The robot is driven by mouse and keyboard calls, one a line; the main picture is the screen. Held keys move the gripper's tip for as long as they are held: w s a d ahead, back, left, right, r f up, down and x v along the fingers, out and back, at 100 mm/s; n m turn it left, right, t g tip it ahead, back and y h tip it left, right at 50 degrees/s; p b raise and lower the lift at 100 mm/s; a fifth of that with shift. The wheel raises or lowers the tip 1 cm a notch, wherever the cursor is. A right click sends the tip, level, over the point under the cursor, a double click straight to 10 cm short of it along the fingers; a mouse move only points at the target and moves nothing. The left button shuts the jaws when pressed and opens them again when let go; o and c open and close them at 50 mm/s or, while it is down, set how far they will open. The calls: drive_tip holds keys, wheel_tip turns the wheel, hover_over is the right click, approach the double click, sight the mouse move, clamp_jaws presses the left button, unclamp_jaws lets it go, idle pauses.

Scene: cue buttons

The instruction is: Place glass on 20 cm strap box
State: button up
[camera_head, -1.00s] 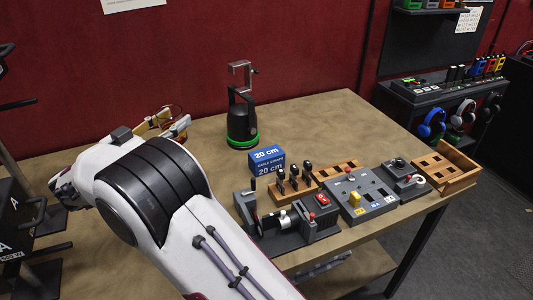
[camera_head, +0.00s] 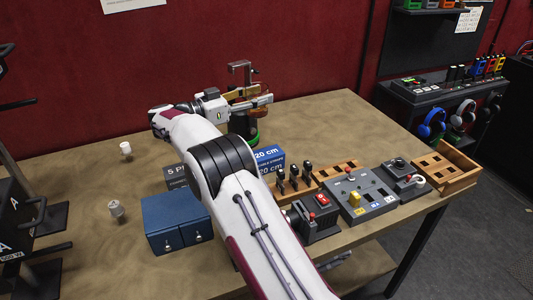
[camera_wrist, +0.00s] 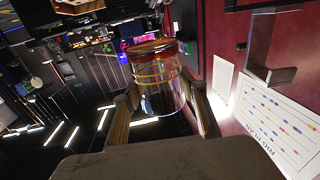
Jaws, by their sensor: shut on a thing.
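The glass (camera_wrist: 158,85) is clear, with yellowish bands and a reddish-brown rim, and shows between the two fingers of my gripper (camera_wrist: 163,104) in the wrist view. My gripper is shut on it. In the head view my gripper (camera_head: 262,97) is raised over the back of the table, and the glass is too small to make out there. The blue 20 cm strap box (camera_head: 269,154) stands on the table below and in front of my gripper. My arm hides part of its left side.
A black device with a green ring (camera_head: 243,126) stands behind the strap box, close to my gripper in the picture. A blue drawer box (camera_head: 177,222) and a grey box (camera_head: 176,175) stand left of my arm. Switch panels (camera_head: 360,195) fill the right front. The table's back right is clear.

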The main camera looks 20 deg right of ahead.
sight(266, 110)
drive_tip(key=shift+s+d+m+g, duration=0.1)
drive_tip(key=shift+d+m+g, duration=0.2)
drive_tip(key=shift+d, duration=0.75)
drive_tip(key=shift+d+f, duration=0.2)
drive_tip(key=shift+f, duration=0.35)
drive_tip(key=shift+d+f, duration=0.15)
drive_tip(key=shift+f, duration=1.9)
drive_tip(key=shift+f, duration=3.1)
drive_tip(key=shift+f, duration=1.85)
drive_tip(key=shift+f, duration=0.15)
